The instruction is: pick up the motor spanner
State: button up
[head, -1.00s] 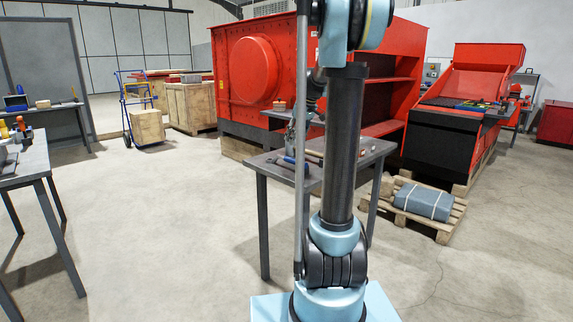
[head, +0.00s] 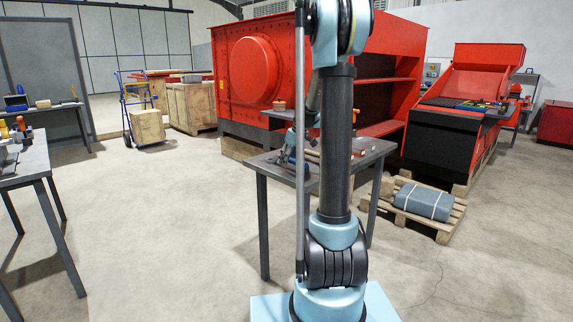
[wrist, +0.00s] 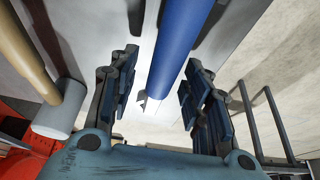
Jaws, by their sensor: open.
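My gripper (wrist: 162,60) is open in the wrist view, with one dark finger on each side of a blue cylindrical handle (wrist: 178,40). The handle runs from the top edge down between the fingers, and neither finger clearly touches it. I cannot tell for sure whether this blue-handled tool is the motor spanner; its far end is out of view. In the head view my gripper (head: 287,164) is low over the left part of the grey worktable (head: 262,168), partly behind my arm. The tool cannot be made out there.
A tool with a tan handle (wrist: 28,50) and a grey cylindrical head (wrist: 58,112) lies left of the fingers. A wooden pallet with a grey bundle (head: 423,201) stands right of the table. Red machinery (head: 262,70) stands behind.

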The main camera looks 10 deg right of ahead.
jog(key=shift+w+a+f, duration=0.1)
jog(key=shift+w+f, duration=0.05)
jog(key=shift+f, duration=0.25)
grip_shut()
notch_tip(320, 180, up, 10)
jog(key=shift+r, duration=0.1)
dwell(0.6)
jog(key=c, duration=0.9)
grip_release()
grip_shut()
